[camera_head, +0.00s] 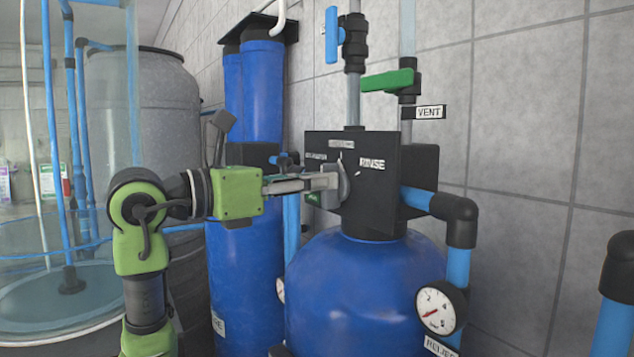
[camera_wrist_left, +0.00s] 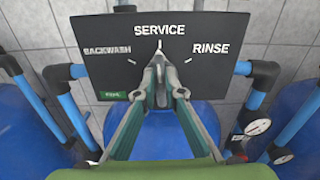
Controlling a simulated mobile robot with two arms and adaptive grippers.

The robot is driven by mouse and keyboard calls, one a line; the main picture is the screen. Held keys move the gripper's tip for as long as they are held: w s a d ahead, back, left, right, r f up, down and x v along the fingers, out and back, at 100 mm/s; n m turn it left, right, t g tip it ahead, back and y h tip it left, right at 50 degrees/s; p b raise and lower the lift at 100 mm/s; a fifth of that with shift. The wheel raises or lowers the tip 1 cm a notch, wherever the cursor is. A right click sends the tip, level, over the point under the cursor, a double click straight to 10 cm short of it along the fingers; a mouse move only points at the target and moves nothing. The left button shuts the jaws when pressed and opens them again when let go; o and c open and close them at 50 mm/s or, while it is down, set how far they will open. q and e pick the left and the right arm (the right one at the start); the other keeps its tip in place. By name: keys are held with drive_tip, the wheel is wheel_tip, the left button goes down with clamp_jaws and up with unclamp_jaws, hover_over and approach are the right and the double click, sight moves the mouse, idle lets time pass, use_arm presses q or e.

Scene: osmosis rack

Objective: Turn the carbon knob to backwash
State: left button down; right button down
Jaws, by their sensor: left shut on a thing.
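The black control panel (camera_head: 376,195) sits on top of a blue tank. In the left wrist view the panel (camera_wrist_left: 215,25) reads BACKWASH at left, SERVICE at top and RINSE at right, each with a white tick. The grey knob (camera_head: 345,183) is on the panel's face. In the left wrist view the knob (camera_wrist_left: 160,66) stands about upright, in line with SERVICE. My left gripper (camera_head: 332,181) reaches in from the left and is shut on the knob; its fingers (camera_wrist_left: 160,88) partly hide it. My right gripper is not in view.
The blue tank (camera_head: 350,290) is below the panel. A blue pipe with a black elbow (camera_head: 455,207) and a gauge (camera_head: 437,306) are at right. A green-handled valve (camera_head: 388,81) and a blue-handled valve (camera_head: 333,35) are above. Blue filter cylinders (camera_head: 250,95) stand behind my arm.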

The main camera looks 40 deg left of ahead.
use_arm(q)
drive_tip(key=n, duration=0.3)
drive_tip(key=n+b, duration=0.1)
drive_tip(key=n, duration=0.3)
drive_tip(key=a+n+b, duration=0.1)
drive_tip(key=n, duration=0.3)
drive_tip(key=shift+w+f, duration=0.15)
drive_tip(key=shift+f, duration=0.05)
drive_tip(key=shift+n, duration=0.3)
idle(0.3)
drive_tip(key=c, duration=2.1)
unclamp_jaws()
drive_tip(key=shift+c, duration=0.2)
drive_tip(key=v, duration=1.2)
